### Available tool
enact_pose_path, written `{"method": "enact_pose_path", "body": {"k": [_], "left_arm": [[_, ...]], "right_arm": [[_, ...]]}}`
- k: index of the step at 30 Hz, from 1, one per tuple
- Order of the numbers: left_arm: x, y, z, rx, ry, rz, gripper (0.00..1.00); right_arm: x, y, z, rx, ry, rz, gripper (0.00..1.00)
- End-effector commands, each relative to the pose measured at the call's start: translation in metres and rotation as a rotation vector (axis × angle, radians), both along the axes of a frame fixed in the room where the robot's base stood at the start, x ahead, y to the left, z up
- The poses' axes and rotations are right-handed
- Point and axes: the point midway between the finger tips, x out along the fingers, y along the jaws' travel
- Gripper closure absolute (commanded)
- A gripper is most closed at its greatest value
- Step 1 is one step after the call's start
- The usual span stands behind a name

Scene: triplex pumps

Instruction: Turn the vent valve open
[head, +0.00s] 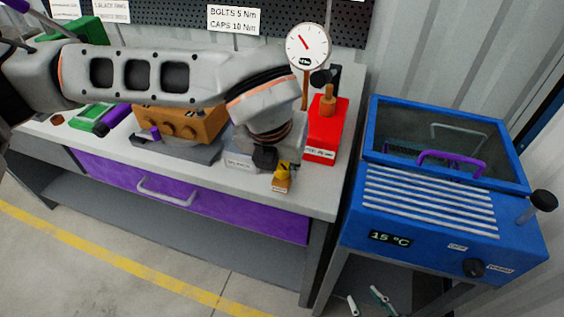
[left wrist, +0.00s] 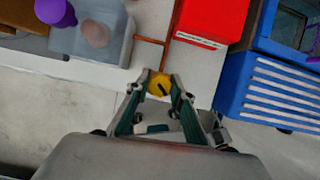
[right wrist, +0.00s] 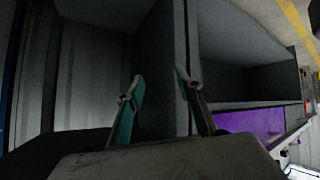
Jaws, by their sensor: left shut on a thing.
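The vent valve is a small yellow knob (head: 284,169) on a brass-coloured labelled body at the bench's front edge, left of the blue bath. My left gripper (head: 274,165) reaches down over it, partly hiding it. In the left wrist view the yellow knob (left wrist: 159,83) with a dark slot-like mark sits between the fingertips of my left gripper (left wrist: 158,82), which is shut on it. A copper-coloured pipe (left wrist: 170,40) runs from near the knob past the red unit. My right gripper (right wrist: 160,86) is open and empty, beside a grey bench leg or panel; it is not in the head view.
A red hand pump (head: 328,125) and a dial gauge (head: 307,47) stand behind the valve. An orange pump block (head: 180,125) is to the left. The blue bath (head: 430,215) stands right of the bench.

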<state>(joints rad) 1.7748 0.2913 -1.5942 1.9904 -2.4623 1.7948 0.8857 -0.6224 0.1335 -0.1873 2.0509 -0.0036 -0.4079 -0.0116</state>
Motion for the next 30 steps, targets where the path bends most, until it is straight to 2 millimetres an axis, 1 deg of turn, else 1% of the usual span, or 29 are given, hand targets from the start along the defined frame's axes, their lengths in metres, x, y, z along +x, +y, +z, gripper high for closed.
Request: {"method": "enact_pose_path", "body": {"k": [1, 6, 12, 18, 24, 30], "left_arm": [[-0.001, -0.001, 0.003, 0.002, -0.003, 0.042, 0.99], [0.0, -0.001, 0.003, 0.001, -0.003, 0.204, 0.99], [0.0, -0.001, 0.002, 0.001, -0.003, 0.39, 0.99], [0.0, -0.001, 0.001, 0.001, -0.001, 0.548, 0.99], [0.0, -0.001, 0.0, 0.0, 0.0, 0.665, 0.99], [0.0, 0.0, 0.0, 0.001, 0.0, 0.733, 0.99]], "right_arm": [[0.003, 0.001, 0.006, 0.003, -0.009, 0.0, 0.64], [0.005, 0.002, 0.013, 0.012, -0.017, 0.0, 0.64], [0.007, 0.004, 0.019, 0.017, -0.023, 0.003, 0.64], [0.007, 0.005, 0.021, 0.019, -0.022, 0.004, 0.64], [0.003, 0.005, 0.018, 0.02, -0.012, 0.005, 0.64], [0.0, 0.006, 0.017, 0.021, -0.005, 0.005, 0.64]]}}
